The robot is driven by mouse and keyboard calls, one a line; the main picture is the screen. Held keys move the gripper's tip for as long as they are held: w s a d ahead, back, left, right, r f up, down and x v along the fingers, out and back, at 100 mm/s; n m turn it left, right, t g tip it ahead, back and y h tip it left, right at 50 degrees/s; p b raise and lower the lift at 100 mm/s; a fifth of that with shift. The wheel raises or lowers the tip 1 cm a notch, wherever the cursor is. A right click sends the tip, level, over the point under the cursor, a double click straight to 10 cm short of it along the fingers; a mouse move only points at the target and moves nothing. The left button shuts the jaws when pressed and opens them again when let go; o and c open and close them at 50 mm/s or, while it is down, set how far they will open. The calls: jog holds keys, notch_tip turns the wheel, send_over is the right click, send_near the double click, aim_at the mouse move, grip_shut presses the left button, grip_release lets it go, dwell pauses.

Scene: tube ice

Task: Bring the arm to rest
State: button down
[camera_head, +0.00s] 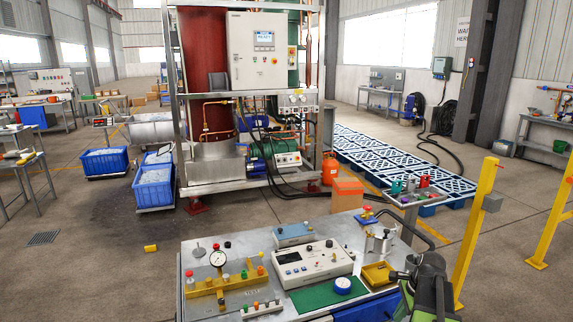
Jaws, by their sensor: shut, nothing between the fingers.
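My gripper (399,276) is at the lower right of the head view, at the end of my green and black arm. Its dark fingers are small in the picture, and I see nothing held in them. It is close to a yellow tray (377,274) on the right side of the metal workbench (232,243). I cannot tell whether the fingers touch the tray. The lower part of my arm is cut off by the bottom edge.
The bench carries a pressure gauge (218,258), a white instrument box (312,264) and a green mat (325,293). A yellow post (474,235) stands right of my arm. The tube ice machine (207,75) stands behind. Open floor (95,275) lies left of the bench.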

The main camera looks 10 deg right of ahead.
jog(key=a+n+g+h, duration=0.1)
jog(key=a+n+g, duration=0.1)
jog(key=a+n, duration=1.9)
jog(key=a, duration=1.4)
jog(key=shift+a+f, duration=0.15)
jog(key=shift+f, duration=0.2)
